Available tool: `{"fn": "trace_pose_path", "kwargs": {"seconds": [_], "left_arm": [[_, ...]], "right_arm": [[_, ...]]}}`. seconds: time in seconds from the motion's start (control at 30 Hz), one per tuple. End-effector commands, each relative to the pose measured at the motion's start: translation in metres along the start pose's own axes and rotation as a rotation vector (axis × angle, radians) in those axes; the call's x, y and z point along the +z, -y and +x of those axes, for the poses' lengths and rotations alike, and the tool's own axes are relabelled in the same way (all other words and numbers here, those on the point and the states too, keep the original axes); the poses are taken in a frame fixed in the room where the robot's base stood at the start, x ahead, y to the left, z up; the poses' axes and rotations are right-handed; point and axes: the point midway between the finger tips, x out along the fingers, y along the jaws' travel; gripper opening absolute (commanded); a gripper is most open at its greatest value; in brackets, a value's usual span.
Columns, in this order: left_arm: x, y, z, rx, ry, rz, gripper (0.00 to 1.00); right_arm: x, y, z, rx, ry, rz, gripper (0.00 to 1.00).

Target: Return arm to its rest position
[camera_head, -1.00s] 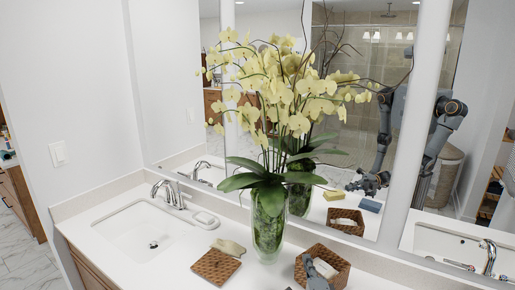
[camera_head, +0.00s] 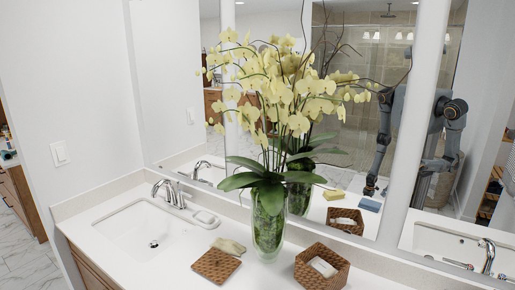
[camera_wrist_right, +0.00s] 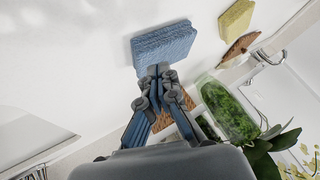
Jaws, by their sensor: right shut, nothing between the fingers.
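My right gripper (camera_wrist_right: 160,75) is shut and empty in the right wrist view. Its fingertips appear right beside the edge of a blue sponge (camera_wrist_right: 163,47); whether they touch it I cannot tell. In the head view my right gripper does not show directly, but a reflected arm stands in the mirror (camera_head: 352,120). My left gripper is in neither view.
The vase and leaves stand tall near the mirror.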

Motion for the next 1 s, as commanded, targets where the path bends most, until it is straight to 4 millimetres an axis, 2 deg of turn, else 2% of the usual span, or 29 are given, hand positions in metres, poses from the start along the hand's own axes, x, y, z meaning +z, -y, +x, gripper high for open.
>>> {"fn": "trace_pose_path", "kwargs": {"seconds": [0.03,0.1,0.2,0.4,0.6,0.87,1.0], "left_arm": [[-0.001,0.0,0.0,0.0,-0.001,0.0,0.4],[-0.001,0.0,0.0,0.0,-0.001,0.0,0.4],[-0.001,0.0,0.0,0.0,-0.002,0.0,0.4],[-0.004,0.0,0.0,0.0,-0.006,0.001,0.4],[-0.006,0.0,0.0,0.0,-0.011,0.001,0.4],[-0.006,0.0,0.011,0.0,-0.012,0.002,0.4],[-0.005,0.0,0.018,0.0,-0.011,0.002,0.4]], "right_arm": [[0.016,-0.007,-0.016,0.034,0.047,-0.058,0.0],[0.035,-0.016,-0.035,0.078,0.11,-0.132,0.0],[0.055,-0.026,-0.06,0.127,0.185,-0.213,0.0],[0.085,-0.042,-0.105,0.2,0.31,-0.333,0.0],[0.106,-0.054,-0.145,0.255,0.416,-0.421,0.0],[0.134,-0.074,-0.091,0.254,0.436,-0.417,0.0],[0.154,-0.087,-0.06,0.254,0.45,-0.415,0.0]]}}
